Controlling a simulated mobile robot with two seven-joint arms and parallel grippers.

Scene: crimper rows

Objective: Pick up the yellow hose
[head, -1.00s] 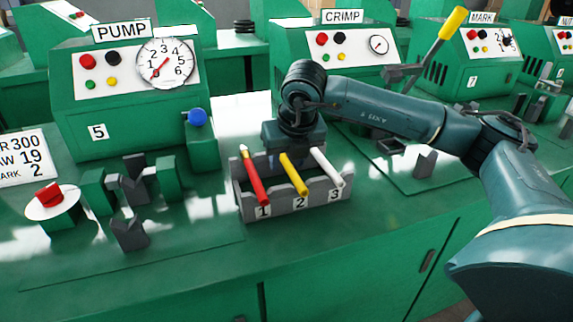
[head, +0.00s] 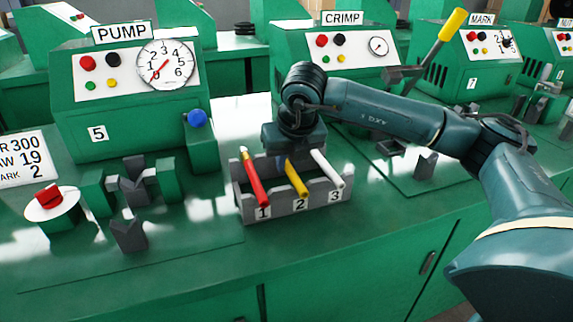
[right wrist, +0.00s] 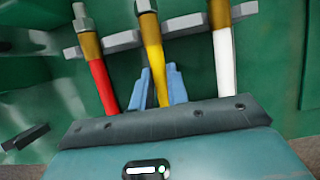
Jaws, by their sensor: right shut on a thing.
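The yellow hose (head: 297,182) lies in slot 2 of the grey rack (head: 310,203), between the red hose (head: 254,180) and the white hose (head: 327,168). My right gripper (right wrist: 158,88) is over the rack with its blue fingers on both sides of the yellow hose (right wrist: 153,50), shut on it. The brass end of the yellow hose still rests at the rack's notched wall in the right wrist view. The gripper body hides part of the hose in both views. My left gripper is not in view.
The red hose (right wrist: 103,85) and white hose (right wrist: 223,60) lie close on either side of the fingers. The pump machine (head: 125,110) stands left and the crimp machine (head: 345,50) behind. The bench front before the rack is clear.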

